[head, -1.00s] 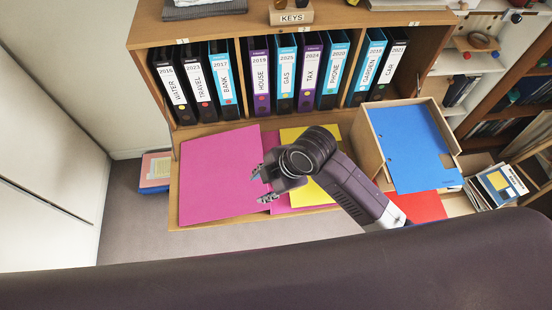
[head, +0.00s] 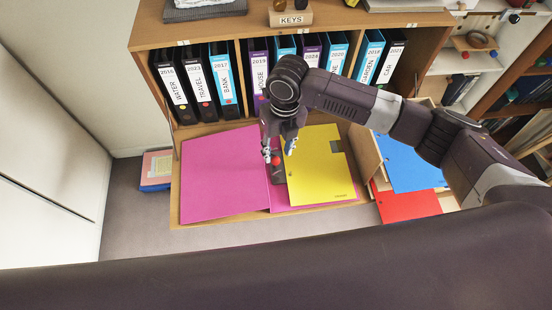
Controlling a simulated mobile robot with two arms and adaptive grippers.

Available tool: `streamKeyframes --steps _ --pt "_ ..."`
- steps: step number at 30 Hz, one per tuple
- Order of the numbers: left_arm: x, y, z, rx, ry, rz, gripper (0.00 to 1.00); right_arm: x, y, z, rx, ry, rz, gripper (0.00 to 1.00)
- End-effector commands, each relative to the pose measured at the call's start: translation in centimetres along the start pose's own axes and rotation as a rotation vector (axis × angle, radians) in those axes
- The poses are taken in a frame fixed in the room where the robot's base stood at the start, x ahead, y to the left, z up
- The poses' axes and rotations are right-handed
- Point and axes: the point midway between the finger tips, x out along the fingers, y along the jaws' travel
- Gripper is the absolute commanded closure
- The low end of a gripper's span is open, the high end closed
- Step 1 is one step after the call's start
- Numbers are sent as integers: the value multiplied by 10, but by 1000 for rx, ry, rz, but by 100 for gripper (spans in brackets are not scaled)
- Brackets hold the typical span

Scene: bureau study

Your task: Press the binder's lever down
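An open pink binder (head: 222,172) lies flat on the lowered wooden desk flap. A yellow folder (head: 318,180) covers most of its right side. Between the left cover and the folder, a dark strip with a red spot (head: 276,160) shows, likely the binder's lever mechanism; whether the lever is up or down I cannot tell. My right gripper (head: 280,154) points down over this strip, its two fingertips apart on either side of the red spot. It holds nothing that I can see; whether it touches the strip is unclear. My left gripper is not in view.
Upright binders (head: 197,83) stand in the shelf behind, several partly hidden by my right arm. To the right are a wooden box with a blue sheet (head: 407,168) and a red sheet (head: 409,204). A KEYS block (head: 291,19) stands on top.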

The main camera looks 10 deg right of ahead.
Motion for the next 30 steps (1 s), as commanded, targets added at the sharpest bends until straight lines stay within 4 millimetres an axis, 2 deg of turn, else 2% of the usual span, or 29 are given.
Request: streamKeyframes --steps 6,10,15,22,30 --pt "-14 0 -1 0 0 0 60 35 1 -2 2 3 0 64" --pt "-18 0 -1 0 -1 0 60 49 1 -1 2 1 0 64" --pt "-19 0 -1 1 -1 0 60 58 1 -1 2 0 0 64" --pt "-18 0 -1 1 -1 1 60 59 1 0 2 -1 0 64" --pt "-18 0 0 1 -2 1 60 59 0 0 2 -1 0 93"
